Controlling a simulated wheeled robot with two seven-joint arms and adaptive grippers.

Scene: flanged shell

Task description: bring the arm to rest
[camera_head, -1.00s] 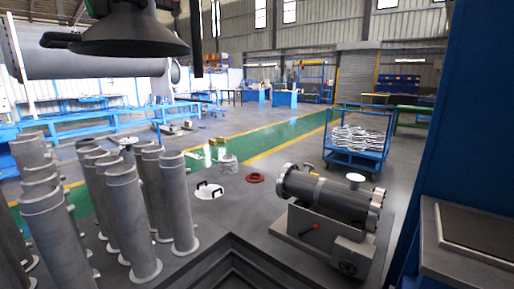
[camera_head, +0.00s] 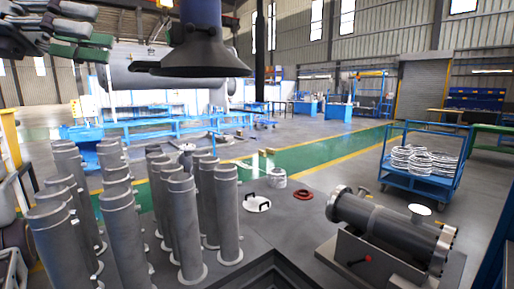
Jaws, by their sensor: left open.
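My left gripper (camera_head: 88,32) shows at the top left edge of the head view, raised high, with dark fingers and green pads. It is open and I see nothing between its fingers. It is far from the flanged shell (camera_head: 385,222), a grey metal cylinder with bolted flanges at both ends. The shell lies on its side on a grey stand (camera_head: 362,262) at the lower right, with a small white-topped fitting above it. My right gripper is not in view.
Several upright grey tubes (camera_head: 228,215) stand at the lower left. A dark hood (camera_head: 195,52) hangs at the top. A blue cart (camera_head: 420,183) with metal coils stands at the right. A white lid (camera_head: 257,203) and a red ring (camera_head: 304,195) lie on the floor between.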

